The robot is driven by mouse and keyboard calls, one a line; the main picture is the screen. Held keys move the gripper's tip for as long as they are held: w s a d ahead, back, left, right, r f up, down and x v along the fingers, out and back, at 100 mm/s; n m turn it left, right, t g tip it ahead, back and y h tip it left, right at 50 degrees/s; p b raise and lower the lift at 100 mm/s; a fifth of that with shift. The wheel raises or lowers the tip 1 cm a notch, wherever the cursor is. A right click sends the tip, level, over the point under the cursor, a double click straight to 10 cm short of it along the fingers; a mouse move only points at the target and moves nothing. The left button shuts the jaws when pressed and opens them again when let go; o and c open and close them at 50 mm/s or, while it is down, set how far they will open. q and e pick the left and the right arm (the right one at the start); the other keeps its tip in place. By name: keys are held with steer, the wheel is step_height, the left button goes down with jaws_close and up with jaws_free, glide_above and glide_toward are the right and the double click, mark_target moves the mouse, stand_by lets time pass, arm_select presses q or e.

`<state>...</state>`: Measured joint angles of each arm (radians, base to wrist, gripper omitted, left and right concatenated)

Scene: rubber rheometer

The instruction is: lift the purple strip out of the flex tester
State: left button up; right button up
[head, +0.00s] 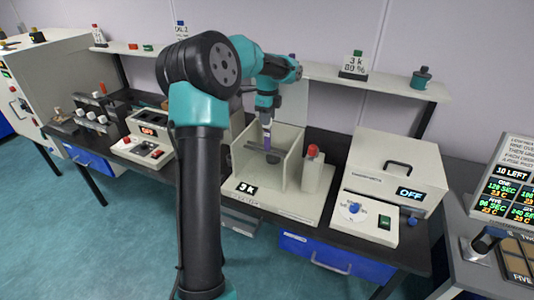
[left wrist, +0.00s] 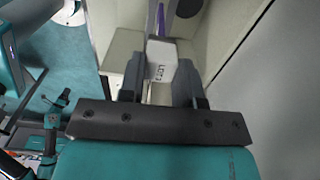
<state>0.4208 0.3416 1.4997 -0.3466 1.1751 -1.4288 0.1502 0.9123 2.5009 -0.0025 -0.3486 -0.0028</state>
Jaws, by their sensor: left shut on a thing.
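The purple strip (head: 267,142) stands roughly upright inside the open-topped cream box of the flex tester (head: 283,203), which bears a "3 k" sign. Its lower end is by dark parts in the box; I cannot tell whether it is clamped there. My left gripper (head: 267,117) reaches down from above. In the left wrist view my left gripper (left wrist: 159,75) is shut on the strip's white, lettered end tab, and the purple length (left wrist: 160,18) shows beyond it. My right gripper is not in view.
Box walls stand close around the strip. A block with a red knob (head: 312,152) is right of the box, and a machine reading "OFF" (head: 395,168) stands further right. A shelf (head: 385,86) runs behind. A machine with a display (head: 150,140) is on the left.

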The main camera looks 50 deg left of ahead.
arm_select(q)
steer(key=shift+r, duration=1.15)
